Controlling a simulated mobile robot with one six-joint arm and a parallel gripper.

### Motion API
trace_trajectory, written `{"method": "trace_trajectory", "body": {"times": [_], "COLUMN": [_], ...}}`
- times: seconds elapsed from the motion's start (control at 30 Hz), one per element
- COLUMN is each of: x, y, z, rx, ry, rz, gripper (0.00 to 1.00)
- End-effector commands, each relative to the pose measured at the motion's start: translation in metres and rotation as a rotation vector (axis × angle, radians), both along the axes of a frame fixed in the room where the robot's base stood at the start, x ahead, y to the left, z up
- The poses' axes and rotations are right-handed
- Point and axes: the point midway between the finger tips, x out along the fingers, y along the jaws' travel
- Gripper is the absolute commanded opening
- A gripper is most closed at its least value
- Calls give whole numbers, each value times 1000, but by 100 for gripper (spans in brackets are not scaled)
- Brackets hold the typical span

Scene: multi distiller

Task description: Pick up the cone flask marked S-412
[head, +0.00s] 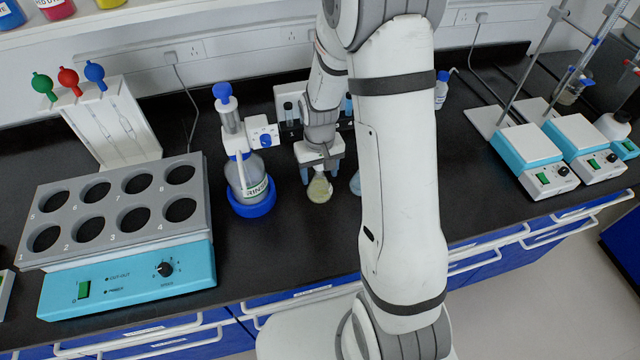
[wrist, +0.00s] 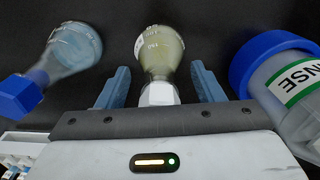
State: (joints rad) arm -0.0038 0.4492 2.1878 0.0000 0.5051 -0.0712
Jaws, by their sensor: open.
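A cone flask with pale yellow-green liquid (head: 320,189) stands on the black bench. In the wrist view this flask (wrist: 160,50) has a white cap and white markings too small to read, so I cannot confirm S-412. My gripper (head: 320,171) is over its top, pointing down. In the wrist view the blue fingers of my gripper (wrist: 161,78) are open, one on each side of the flask's neck, with gaps visible. A second cone flask with blue liquid and a blue cap (wrist: 65,50) lies left of it in the wrist view. In the head view it (head: 355,184) is mostly hidden by my arm.
A bottle labelled RINSE (head: 247,178) with a blue base stands close left of the gripper in the head view; it also shows in the wrist view (wrist: 290,80). A grey heating block with round wells (head: 115,210) is further left. Hotplates (head: 530,150) stand at right.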

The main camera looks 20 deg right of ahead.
Motion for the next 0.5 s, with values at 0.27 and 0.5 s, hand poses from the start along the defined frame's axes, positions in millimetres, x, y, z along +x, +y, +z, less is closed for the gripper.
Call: {"method": "trace_trajectory", "body": {"times": [0.27, 0.5], "x": [0, 0], "y": [0, -1], "z": [0, 0], "rx": [0, 0], "ry": [-1, -1], "rz": [-1, -1], "gripper": [55, 35]}}
